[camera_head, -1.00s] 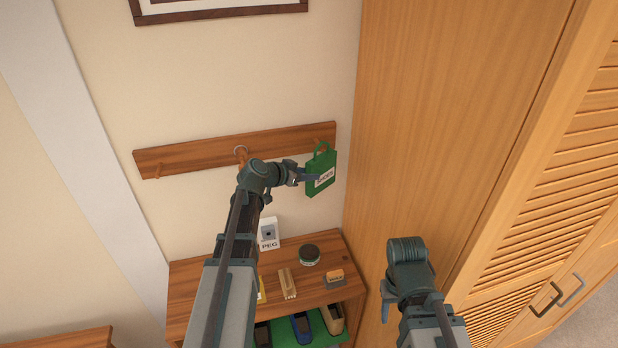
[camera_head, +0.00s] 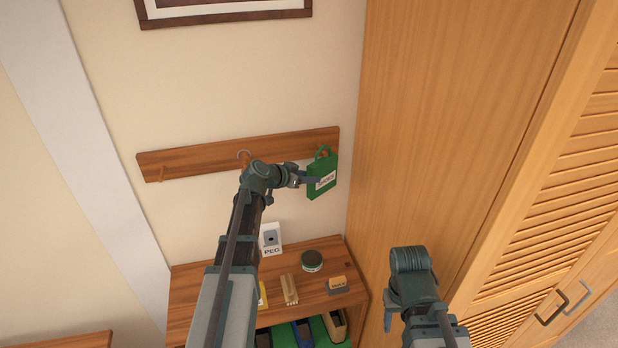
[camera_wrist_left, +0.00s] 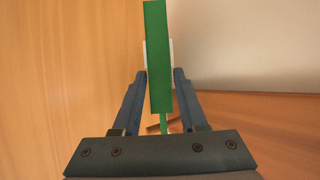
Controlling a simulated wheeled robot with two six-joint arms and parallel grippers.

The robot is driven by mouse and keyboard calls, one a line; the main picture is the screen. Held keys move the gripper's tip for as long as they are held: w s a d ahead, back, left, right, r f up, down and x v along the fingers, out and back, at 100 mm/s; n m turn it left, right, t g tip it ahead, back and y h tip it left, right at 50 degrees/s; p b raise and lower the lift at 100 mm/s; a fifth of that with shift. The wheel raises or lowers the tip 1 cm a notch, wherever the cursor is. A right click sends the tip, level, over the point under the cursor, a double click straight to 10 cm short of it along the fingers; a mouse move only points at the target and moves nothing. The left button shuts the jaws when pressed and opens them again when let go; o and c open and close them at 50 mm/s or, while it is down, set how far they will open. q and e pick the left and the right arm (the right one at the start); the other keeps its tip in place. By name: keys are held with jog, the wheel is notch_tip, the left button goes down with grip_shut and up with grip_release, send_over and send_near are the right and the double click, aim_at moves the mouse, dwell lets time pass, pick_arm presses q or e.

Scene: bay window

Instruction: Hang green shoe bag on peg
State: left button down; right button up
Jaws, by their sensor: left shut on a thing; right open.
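The green shoe bag (camera_head: 320,188) with a white label is at the right end of the wooden peg rail (camera_head: 205,158). My left gripper (camera_head: 309,181) is shut on the bag's left side. The left wrist view shows the bag (camera_wrist_left: 160,70) edge-on between both fingers (camera_wrist_left: 158,88). The right peg's tip (camera_head: 324,153) shows inside the outline of the bag's handle loop; I cannot tell whether the bag's weight rests on it. The rail's left peg (camera_head: 160,174) is bare. My right gripper (camera_head: 390,308) is open, low by the wardrobe.
The tall wardrobe (camera_head: 440,130) stands close to the bag's right. Below, a wooden shelf unit (camera_head: 210,272) carries a PEG card (camera_head: 271,238), a round tin (camera_head: 312,261), a brush (camera_head: 289,289) and a small block (camera_head: 338,284). Shoes stand in its lower compartment. A picture frame (camera_head: 225,12) hangs above.

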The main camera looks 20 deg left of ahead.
pick_arm(q)
jog(key=shift+w+a, duration=0.15)
jog(key=c, duration=0.7)
grip_release()
jog(key=o, duration=0.3)
jog(key=shift+w+f, duration=0.1)
jog(key=shift+w, duration=0.05)
jog(key=shift+o, duration=0.2)
jog(key=shift+s, duration=0.2)
jog(key=p+v, duration=0.6)
jog(key=v, duration=0.7)
jog(key=shift+s+r+p, duration=0.25)
jog(key=shift+s+p, duration=0.05)
jog(key=shift+p, duration=0.05)
jog(key=shift+a, duration=0.1)
